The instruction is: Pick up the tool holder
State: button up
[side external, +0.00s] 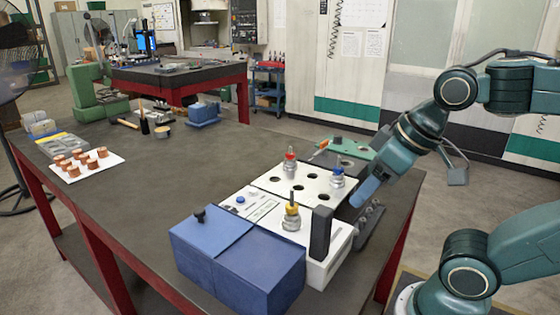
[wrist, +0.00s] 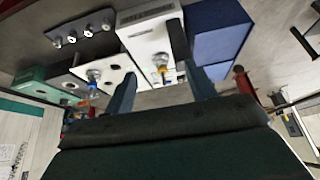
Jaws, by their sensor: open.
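Three metal tool holders stand upright in the side external view. One with a red top (side external: 290,166) and one with a blue top (side external: 337,178) are on a white block with holes (side external: 268,182). One with a yellow top (side external: 291,218) stands on the white device (side external: 318,272) in front. My gripper (side external: 362,196) is to the right of the blue-topped holder, above the table edge. In the wrist view my open gripper (wrist: 160,77) frames the yellow-topped holder (wrist: 163,66), which looks beyond the fingers. The blue-topped holder (wrist: 93,76) is left of them. Nothing is held.
A blue box (side external: 240,255) adjoins the white device, which has a black upright post (side external: 320,233). A green plate (side external: 345,149) lies behind the block. A dark rack (wrist: 84,37) with several sockets is near the edge.

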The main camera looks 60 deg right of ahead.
jog(key=shift+w+d+r+m+g, duration=0.3)
jog(key=shift+w+m+g, duration=0.65)
jog(key=shift+w+m, duration=1.9)
jog(key=shift+w+d+r+m+g, duration=0.35)
jog(key=shift+w+m+g, duration=0.55)
jog(key=shift+w+m, duration=1.85)
jog(key=shift+w+d+r+m+g, duration=0.3)
jog(key=shift+w+m+g, duration=0.65)
jog(key=shift+w+m, duration=1.9)
jog(key=shift+s, duration=0.1)
jog(key=shift+f, duration=0.1)
send_over(292, 205)
jog(key=shift+d+f, duration=0.15)
jog(key=shift+f, duration=1.95)
jog(key=shift+d+f, duration=0.1)
jog(key=shift+f, duration=2)
jog(key=shift+f, duration=2.6)
